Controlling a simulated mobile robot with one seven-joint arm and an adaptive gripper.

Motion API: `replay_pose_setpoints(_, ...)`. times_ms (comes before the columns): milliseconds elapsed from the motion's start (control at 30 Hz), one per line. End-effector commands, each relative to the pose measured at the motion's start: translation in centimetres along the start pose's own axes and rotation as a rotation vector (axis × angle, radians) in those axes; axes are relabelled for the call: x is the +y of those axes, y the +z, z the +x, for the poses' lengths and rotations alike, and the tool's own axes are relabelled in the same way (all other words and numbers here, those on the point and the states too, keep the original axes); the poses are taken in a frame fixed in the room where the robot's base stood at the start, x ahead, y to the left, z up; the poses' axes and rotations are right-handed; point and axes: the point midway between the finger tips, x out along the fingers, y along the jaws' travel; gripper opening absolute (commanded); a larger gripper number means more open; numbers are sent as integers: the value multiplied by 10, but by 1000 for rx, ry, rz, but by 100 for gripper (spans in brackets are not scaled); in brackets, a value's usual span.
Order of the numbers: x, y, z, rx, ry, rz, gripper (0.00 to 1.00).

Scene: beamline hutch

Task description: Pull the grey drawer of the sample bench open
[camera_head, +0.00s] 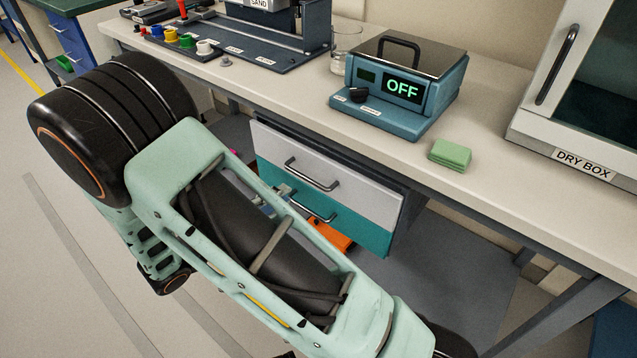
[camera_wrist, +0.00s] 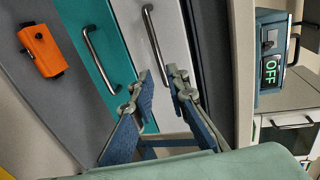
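The grey drawer (camera_head: 350,180) is the upper drawer under the sample bench (camera_head: 300,98). Its front looks about level with the teal drawer (camera_head: 362,232) below, so it appears shut. Its dark bar handle (camera_head: 312,175) also shows in the wrist view (camera_wrist: 152,40), against the grey drawer front (camera_wrist: 175,35). My gripper (camera_wrist: 160,82) is open, with a gap between its two fingertips. One end of the grey drawer's handle shows between the fingertips; I cannot tell whether they touch it. In the head view my arm hides most of the gripper.
The teal drawer's handle (camera_wrist: 98,60) lies beside my gripper. An orange case (camera_wrist: 40,50) is on the floor below. On the bench stand a blue device reading OFF (camera_head: 405,90), green pads (camera_head: 450,154) and a dry box (camera_head: 580,110).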

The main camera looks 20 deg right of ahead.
Motion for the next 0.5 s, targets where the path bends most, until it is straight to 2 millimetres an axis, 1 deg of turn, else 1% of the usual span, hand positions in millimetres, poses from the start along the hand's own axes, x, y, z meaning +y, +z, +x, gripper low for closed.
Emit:
replay_pose_setpoints(67,4,4,3,-14,-1,-16,15)
replay_pose_setpoints(167,4,4,15,-15,-2,-17,15)
replay_pose_setpoints(500,4,4,79,-11,-2,-12,15)
